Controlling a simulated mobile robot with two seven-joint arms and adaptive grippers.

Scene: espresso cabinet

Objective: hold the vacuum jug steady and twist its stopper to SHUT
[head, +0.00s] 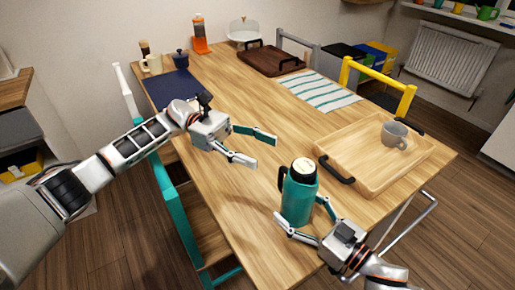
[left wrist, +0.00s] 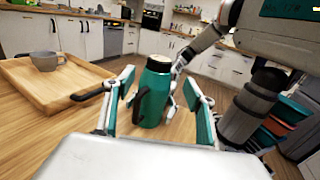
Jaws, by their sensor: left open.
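The vacuum jug (head: 298,200) is a teal flask with a dark handle, standing upright near the table's front edge. Its pale round stopper (head: 305,167) sits in the top; its markings are too small to read. The jug (left wrist: 152,95) also shows in the left wrist view, ahead between my left fingers. My left gripper (head: 264,149) is open and empty, up and to the left of the jug. My right gripper (head: 302,210) is low at the jug, one finger on its right side and one in front; I cannot tell whether they press on it.
A wooden tray (head: 350,155) with a grey mug (head: 394,134) lies right of the jug. A striped cloth (head: 318,92), a brown tray (head: 271,60) and a dark blue mat (head: 170,90) lie farther back. A yellow chair (head: 379,75) stands at the far side. The table's middle is clear.

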